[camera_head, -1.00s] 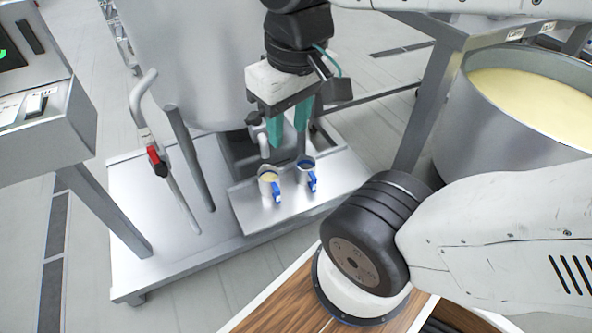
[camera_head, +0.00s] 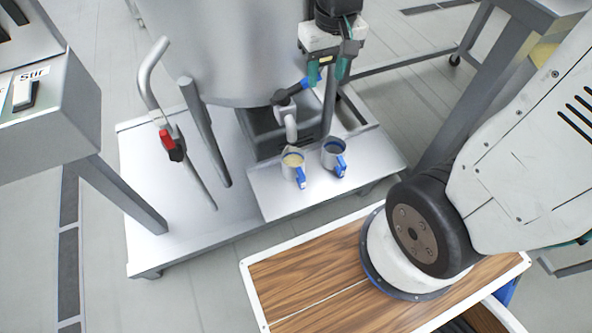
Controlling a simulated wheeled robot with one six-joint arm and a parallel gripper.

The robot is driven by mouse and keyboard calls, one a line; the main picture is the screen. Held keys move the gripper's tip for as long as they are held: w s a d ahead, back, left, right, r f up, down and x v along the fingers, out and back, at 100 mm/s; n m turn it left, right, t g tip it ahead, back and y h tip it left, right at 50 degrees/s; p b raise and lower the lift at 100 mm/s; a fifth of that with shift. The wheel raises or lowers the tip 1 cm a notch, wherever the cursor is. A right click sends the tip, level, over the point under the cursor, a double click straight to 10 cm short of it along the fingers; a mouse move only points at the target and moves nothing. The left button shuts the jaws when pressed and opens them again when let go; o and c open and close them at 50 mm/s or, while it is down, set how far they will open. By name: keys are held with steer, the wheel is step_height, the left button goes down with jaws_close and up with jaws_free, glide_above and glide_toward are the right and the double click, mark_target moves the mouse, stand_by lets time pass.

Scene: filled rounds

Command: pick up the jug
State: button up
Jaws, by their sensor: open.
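Two metal jugs with blue handles stand upright side by side on a steel shelf (camera_head: 285,205). The left jug (camera_head: 292,163) is below the spout (camera_head: 291,128) and holds pale yellow liquid. The right jug (camera_head: 333,155) looks dark inside; I cannot tell whether it holds anything. My gripper (camera_head: 327,74), with teal fingers, is open above and behind the jugs, apart from both. A blue lever (camera_head: 304,84) on the tap reaches up to the left finger; I cannot tell whether they touch.
A large steel tank (camera_head: 215,50) stands behind the shelf on a steel platform (camera_head: 160,205). A bent pipe with a red-handled valve (camera_head: 166,139) rises at left. A control box (camera_head: 60,105) is at far left. A steel table (camera_head: 510,70) stands at right.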

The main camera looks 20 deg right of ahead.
steer(key=w+f, duration=0.4)
steer(key=f, duration=0.3)
glide_above(300, 170)
steer(key=shift+g, duration=0.4)
step_height(300, 170, down, 34)
steer(key=shift+a, duration=0.1)
steer(key=shift+f, duration=3.35)
jaws_close()
